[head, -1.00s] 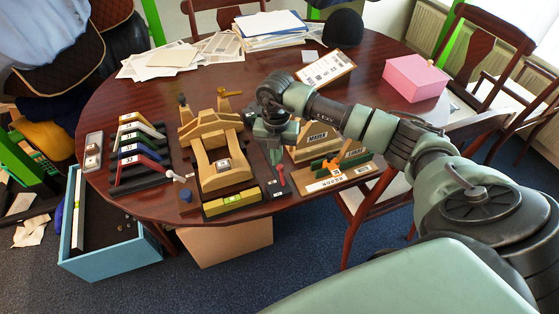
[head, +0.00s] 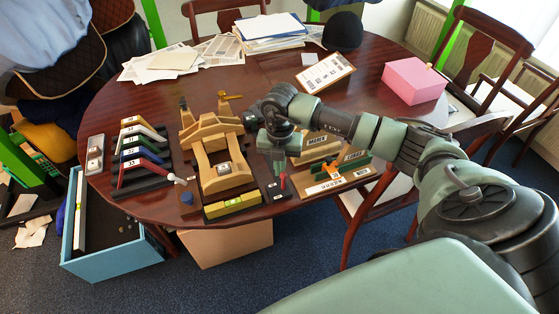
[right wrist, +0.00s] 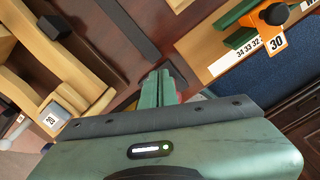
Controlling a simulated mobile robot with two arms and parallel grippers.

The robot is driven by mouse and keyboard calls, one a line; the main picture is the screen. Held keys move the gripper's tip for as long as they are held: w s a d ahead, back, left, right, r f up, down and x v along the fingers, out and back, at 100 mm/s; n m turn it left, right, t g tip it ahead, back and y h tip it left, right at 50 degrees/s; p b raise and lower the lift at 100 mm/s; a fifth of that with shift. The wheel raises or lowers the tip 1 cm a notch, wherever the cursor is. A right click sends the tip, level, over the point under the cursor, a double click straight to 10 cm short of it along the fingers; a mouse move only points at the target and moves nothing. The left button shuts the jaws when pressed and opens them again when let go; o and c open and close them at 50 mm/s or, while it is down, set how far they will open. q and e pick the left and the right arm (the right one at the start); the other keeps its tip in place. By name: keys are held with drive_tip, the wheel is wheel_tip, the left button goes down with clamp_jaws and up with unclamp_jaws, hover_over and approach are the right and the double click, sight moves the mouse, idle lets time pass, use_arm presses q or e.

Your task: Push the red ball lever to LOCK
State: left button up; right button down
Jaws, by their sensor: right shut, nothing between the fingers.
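The red lever (head: 282,182) stands on a dark base plate (head: 277,197) at the right side of the wooden saddle stand, near the table's front edge. Only a small red part shows beside and below my right gripper (head: 278,174), which hides the rest. My right gripper is shut and empty, pointing down at the lever. In the right wrist view its closed fingers (right wrist: 164,84) show, with a sliver of red beside them. I cannot tell whether they touch the lever. The LOCK marking is too small to read. My left gripper is not in view.
The wooden saddle stand (head: 222,178) is left of the gripper, with a yellow-green level (head: 233,205) in front. A labelled wooden rack with an orange piece (head: 332,168) is close on the right. Coloured sloped blocks (head: 137,150) stand farther left. A pink box (head: 414,80) is at the back right.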

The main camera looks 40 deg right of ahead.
drive_tip(key=shift+s+a+p, duration=0.1)
drive_tip(key=shift+s+p, duration=0.2)
drive_tip(key=shift+s, duration=0.3)
drive_tip(key=shift+w+b, duration=0.35)
drive_tip(key=shift+w, duration=0.2)
wheel_tip(320, 180, up, 7)
drive_tip(key=p, duration=0.5)
idle(0.5)
